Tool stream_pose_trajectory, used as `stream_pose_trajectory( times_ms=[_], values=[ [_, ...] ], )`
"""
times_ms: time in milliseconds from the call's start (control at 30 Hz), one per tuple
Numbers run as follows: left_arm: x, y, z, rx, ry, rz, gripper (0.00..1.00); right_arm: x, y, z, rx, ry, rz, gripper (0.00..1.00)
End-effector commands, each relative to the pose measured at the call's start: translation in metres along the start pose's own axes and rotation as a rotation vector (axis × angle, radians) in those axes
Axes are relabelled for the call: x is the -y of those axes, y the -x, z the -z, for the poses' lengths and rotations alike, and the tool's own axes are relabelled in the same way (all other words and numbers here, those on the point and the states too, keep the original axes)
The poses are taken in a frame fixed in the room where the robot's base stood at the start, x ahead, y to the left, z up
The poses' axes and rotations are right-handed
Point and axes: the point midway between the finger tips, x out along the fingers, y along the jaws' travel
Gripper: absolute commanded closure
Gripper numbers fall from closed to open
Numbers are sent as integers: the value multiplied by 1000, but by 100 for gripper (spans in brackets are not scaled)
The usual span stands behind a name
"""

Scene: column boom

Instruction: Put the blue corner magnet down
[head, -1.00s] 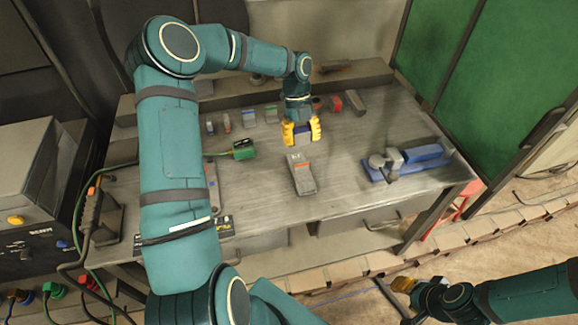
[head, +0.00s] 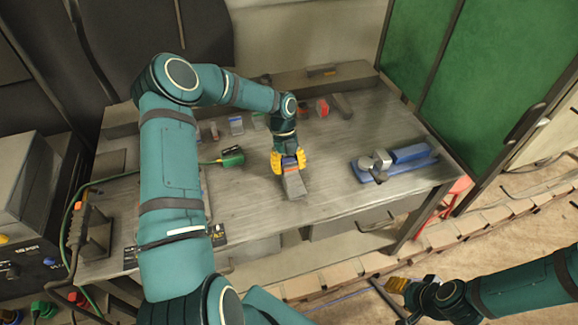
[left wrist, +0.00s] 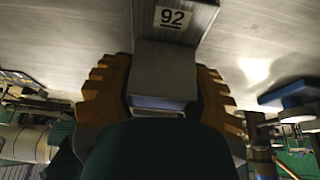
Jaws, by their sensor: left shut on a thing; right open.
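My left gripper (head: 288,162) is shut on the blue corner magnet (head: 289,161), of which only a small dark blue part shows between the yellow fingers in the head view. In the left wrist view a grey piece with a bluish edge (left wrist: 160,102) sits between the fingers. I cannot tell whether magnet and block touch. My right gripper (head: 398,285) is open and empty, off the bench's front.
The metal workbench (head: 330,160) has free room right of the gripper. A blue vise-like tool (head: 398,160) lies at right. A green connector with cable (head: 230,157) lies at left. Small blocks, including a red one (head: 322,107), stand along the back.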

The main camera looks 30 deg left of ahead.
Motion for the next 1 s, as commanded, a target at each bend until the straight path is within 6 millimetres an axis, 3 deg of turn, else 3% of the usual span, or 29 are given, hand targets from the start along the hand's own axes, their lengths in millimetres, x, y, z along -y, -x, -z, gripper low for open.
stream_pose_trajectory(
  times_ms=[233,267,300,333,733,1000],
  values=[
    [1,-3,-1,0,0,1,92,-1,-4,0,0,0,0,53],
    [0,-3,-1,0,0,0,36,-1,-3,0,0,0,-1,53],
    [0,-2,-1,0,0,0,22,-1,-3,0,0,0,-1,53],
    [0,-2,-1,0,0,0,17,-1,-2,0,0,0,-1,53],
    [0,3,1,1,0,1,17,0,2,0,0,0,0,53],
    [1,50,0,5,0,3,17,0,0,0,0,0,0,53]
  ],
)
